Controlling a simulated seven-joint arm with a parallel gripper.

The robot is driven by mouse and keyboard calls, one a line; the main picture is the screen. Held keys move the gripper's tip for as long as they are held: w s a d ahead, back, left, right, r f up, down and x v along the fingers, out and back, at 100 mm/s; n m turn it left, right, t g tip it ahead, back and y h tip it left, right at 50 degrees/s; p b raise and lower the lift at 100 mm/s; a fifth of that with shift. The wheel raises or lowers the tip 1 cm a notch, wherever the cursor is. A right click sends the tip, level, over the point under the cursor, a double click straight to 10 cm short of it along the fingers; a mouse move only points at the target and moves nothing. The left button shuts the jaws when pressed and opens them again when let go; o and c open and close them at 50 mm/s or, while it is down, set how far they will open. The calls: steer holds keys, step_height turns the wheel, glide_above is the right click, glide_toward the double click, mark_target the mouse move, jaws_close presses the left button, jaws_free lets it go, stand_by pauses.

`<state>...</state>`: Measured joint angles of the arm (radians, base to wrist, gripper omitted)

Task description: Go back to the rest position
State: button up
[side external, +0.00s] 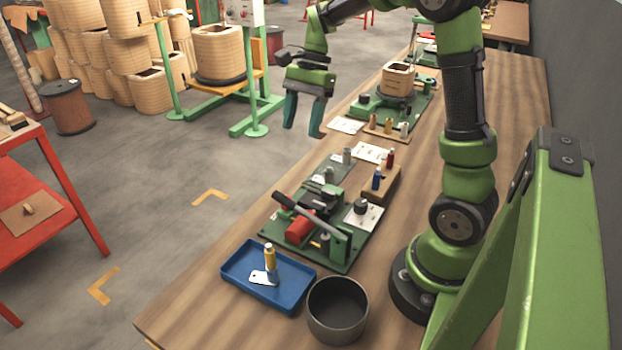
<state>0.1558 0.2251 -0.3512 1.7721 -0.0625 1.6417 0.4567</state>
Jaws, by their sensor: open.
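My gripper (304,116) hangs at the upper middle of the side external view, fingers pointing down. Its two teal fingers are apart and nothing shows between them. It is above and to the left of the wooden bench (420,190), clear of the things there. My green arm reaches up from its base on the bench and bends over to the left.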

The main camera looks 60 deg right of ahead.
steer(key=shift+r, duration=0.1)
steer(key=s+a+r+n+t+h, duration=0.1)
steer(key=s+a+r+n+t, duration=0.1)
steer(key=s+a+n, duration=0.3)
steer(key=s+a+r+n+t+h, duration=0.1)
steer(key=s+a+r+n+t, duration=0.1)
steer(key=s+a+n+t, duration=0.3)
steer(key=shift+s+a+r+n, duration=0.15)
steer(key=shift+s+a+n, duration=0.5)
steer(key=shift+a+n, duration=1.1)
steer(key=shift+d+n, duration=0.35)
